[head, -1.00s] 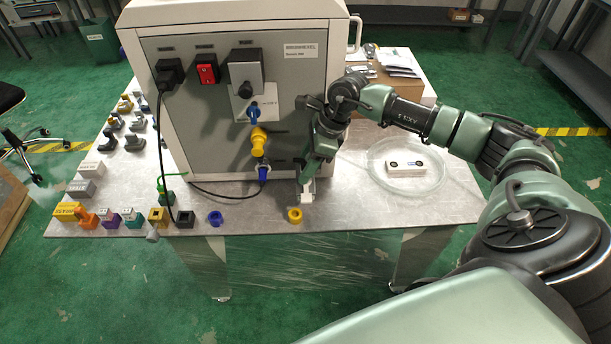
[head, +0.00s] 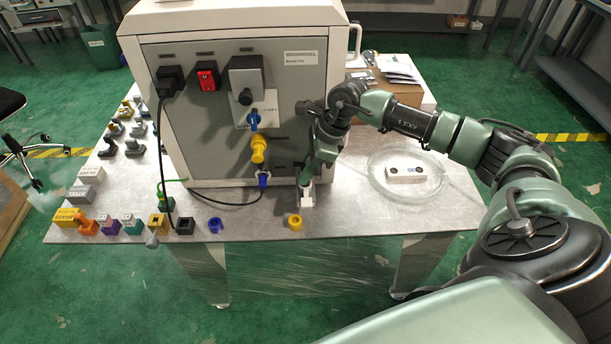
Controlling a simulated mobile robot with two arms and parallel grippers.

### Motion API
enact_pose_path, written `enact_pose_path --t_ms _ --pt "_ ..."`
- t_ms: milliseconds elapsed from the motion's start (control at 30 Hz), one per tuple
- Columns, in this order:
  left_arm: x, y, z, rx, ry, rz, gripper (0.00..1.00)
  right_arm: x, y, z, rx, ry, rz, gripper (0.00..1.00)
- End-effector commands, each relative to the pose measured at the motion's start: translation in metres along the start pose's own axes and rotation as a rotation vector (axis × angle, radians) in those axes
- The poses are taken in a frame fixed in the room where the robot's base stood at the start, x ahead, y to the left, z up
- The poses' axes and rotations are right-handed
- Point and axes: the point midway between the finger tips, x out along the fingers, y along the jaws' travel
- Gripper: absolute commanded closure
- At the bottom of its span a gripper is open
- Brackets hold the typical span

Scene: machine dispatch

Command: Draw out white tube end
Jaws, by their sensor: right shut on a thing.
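A small white piece (head: 307,199), which looks like the white tube end, shows at the tips of my right gripper (head: 306,186). The gripper points down and is shut on it, just in front of the machine (head: 225,120) at its lower right. The contact itself is too small to see clearly. The piece is close to the table top; I cannot tell whether it touches. A clear coiled tube (head: 383,190) lies on the table to the right, around a white block (head: 405,174). My left gripper is not in view.
A yellow ring (head: 295,222) and a blue ring (head: 215,225) lie near the table's front edge. Blue (head: 254,120) and yellow (head: 259,150) fittings project from the machine face. A black cable (head: 161,150) hangs at the left, near several coloured blocks.

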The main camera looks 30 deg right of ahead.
Motion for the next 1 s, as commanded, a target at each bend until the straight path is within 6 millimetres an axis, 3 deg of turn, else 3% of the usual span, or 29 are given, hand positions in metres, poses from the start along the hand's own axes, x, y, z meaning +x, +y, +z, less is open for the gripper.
enact_pose_path --t_ms 1000 --pt "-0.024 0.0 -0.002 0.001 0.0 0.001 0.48 -0.039 0.0 0.016 0.0 0.0 0.001 1.0"
